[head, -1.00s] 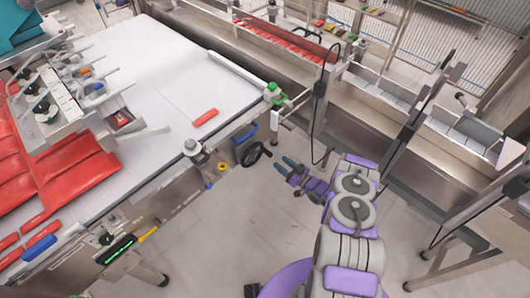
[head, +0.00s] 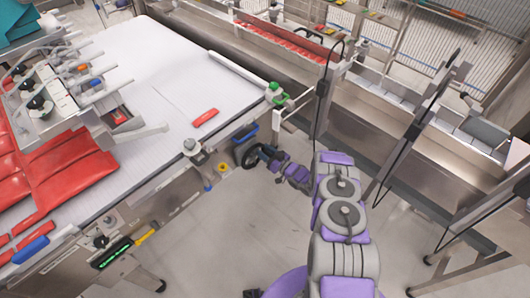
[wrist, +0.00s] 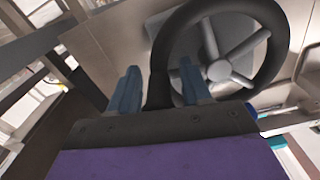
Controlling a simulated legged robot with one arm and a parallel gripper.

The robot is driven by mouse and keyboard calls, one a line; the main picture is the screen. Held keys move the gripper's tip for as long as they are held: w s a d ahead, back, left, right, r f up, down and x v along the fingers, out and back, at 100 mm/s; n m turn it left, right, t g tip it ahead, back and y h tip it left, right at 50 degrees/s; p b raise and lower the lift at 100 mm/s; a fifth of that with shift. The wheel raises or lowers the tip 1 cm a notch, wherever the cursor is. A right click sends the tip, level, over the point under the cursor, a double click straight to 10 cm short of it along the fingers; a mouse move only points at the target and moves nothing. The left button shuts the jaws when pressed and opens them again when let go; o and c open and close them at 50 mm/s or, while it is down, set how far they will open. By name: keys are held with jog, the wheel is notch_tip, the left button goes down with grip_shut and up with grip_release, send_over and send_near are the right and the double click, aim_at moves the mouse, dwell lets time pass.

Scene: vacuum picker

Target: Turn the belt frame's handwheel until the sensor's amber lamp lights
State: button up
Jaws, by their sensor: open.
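The handwheel (head: 241,151) is on the side of the belt frame (head: 165,200); its black rim and grey spokes fill the upper right of the wrist view (wrist: 219,70). My gripper (head: 265,155) is at the wheel's right side in the head view. In the wrist view my gripper (wrist: 158,88) is open, its two blue-grey fingers on either side of the rim's left part. Whether either finger touches the rim I cannot tell. A green-topped fitting (head: 275,92) sits at the belt's far right corner; I cannot tell if it is the sensor. I see no lit amber lamp.
A red pack (head: 205,118) lies on the white belt (head: 180,70), with more red packs (head: 65,170) at the left. A steel conveyor (head: 390,110) runs behind my arm. The floor (head: 225,235) in front is clear.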

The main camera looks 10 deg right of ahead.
jog(key=shift+d, duration=0.1)
grip_shut()
dwell(0.3)
jog(key=shift+s, duration=0.1)
